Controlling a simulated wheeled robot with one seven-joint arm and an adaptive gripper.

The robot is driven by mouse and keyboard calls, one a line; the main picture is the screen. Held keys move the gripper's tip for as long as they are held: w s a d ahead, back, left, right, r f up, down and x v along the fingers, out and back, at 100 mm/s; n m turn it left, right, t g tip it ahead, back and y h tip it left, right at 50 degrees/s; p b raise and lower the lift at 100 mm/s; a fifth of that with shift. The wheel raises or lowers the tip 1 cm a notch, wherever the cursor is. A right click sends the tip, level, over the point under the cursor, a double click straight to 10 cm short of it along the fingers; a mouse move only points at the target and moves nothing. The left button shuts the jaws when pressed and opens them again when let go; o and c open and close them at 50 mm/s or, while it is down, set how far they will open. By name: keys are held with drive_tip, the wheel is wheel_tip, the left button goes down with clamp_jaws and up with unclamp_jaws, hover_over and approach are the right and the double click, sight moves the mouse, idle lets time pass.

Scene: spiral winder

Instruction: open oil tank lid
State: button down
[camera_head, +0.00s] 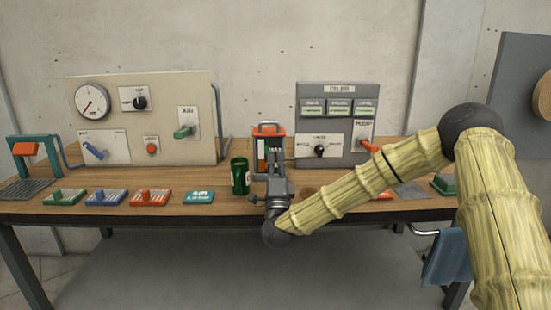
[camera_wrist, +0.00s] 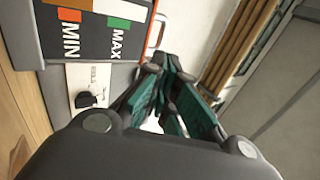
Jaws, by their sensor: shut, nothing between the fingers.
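The oil tank (camera_head: 261,155) stands near the middle of the workbench, with an orange-red lid (camera_head: 269,131) on top and a thin metal loop at its upper edge. My gripper (camera_head: 273,160) is in front of the tank and hides much of its front. In the wrist view, the tank's dark gauge face (camera_wrist: 88,32) with MIN and MAX marks is at upper left, and a pale metal loop (camera_wrist: 157,32) lies just beyond the fingers. My gripper (camera_wrist: 172,88) shows there with its teal-padded fingers shut and empty. I cannot tell whether the fingers touch the tank.
A dark green can (camera_head: 240,176) stands just left of the tank. A grey control panel (camera_head: 338,95) is behind right, and a beige gauge panel (camera_head: 150,85) behind left. Several coloured switch blocks line the bench's front left. A towel (camera_head: 446,257) hangs at front right.

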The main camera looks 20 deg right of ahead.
sight(275, 123)
drive_tip(key=x, duration=1.1)
drive_tip(key=shift+w+d, duration=0.15)
drive_tip(key=shift+w, duration=0.1)
drive_tip(key=shift+r+p, duration=0.15)
drive_tip(key=shift+p, duration=0.2)
drive_tip(key=shift+r+g+p, duration=0.35)
drive_tip(key=shift+g+p, duration=0.05)
drive_tip(key=shift+p, duration=0.05)
